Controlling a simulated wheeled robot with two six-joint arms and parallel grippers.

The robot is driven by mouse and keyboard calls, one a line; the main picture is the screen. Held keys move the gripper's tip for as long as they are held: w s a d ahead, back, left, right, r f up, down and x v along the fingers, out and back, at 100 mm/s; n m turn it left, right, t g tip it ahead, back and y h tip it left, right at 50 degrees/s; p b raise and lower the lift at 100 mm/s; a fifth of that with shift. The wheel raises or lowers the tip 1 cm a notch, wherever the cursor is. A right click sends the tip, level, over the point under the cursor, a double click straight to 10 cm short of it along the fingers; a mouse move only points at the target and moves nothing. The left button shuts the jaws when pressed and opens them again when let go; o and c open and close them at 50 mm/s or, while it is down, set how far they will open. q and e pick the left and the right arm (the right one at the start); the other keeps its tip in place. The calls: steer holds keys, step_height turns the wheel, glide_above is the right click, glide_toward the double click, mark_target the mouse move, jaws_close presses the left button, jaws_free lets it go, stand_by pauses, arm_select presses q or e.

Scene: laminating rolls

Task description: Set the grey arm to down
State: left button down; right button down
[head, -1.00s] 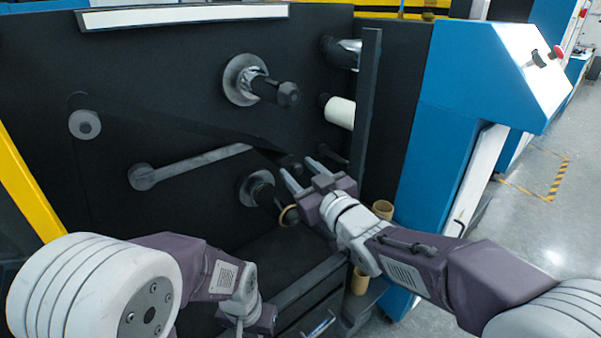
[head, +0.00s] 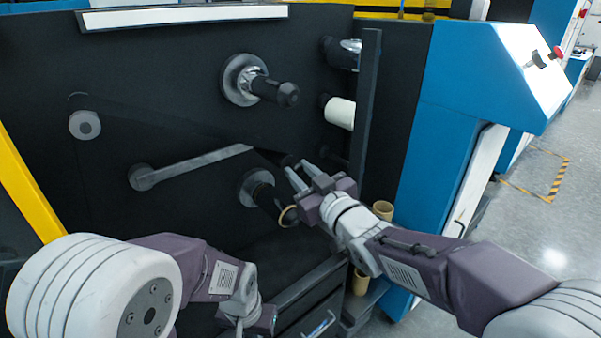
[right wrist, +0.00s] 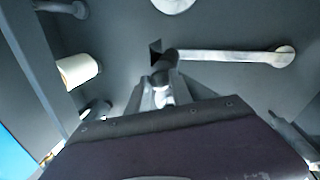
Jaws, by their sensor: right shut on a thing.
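The grey arm (head: 190,165) runs from its round pivot on the black panel, at left in the head view, to the right and slightly up. In the right wrist view the grey arm (right wrist: 225,56) lies nearly level, with its pivot at right and a dark round handle (right wrist: 166,62) at its left end. My right gripper (head: 297,169) is at that end, its fingers shut on the handle. The right wrist view also shows my right gripper (right wrist: 162,88), the fingertips partly hidden behind the handle. My left gripper (head: 262,318) is low in the head view, its fingers hidden.
Shafts stick out of the panel: an upper one (head: 270,88) and a lower one (head: 265,192) with a cardboard core near my right gripper. A white roll (head: 340,112) and an upright dark plate (head: 366,100) stand to the right. Cardboard tubes (head: 383,209) stand below.

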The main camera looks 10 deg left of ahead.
stand_by(0.6)
steer(key=f+m+b, duration=0.1)
steer(key=f, duration=0.2)
steer(key=s+f+m+b, duration=0.1)
steer(key=f+b, duration=0.1)
steer(key=f, duration=0.2)
steer(key=a+f+m+b, duration=0.1)
steer(key=f+m+b, duration=0.1)
steer(key=f, duration=0.1)
steer(key=shift+s+a+f+g, duration=0.1)
steer(key=shift+s+f+g, duration=0.1)
steer(key=shift+s+g, duration=0.15)
steer(key=c, duration=1.1)
jaws_free()
steer(key=shift+c, duration=0.2)
steer(key=p+v, duration=0.1)
steer(key=v, duration=0.8)
steer(key=shift+p, duration=0.3)
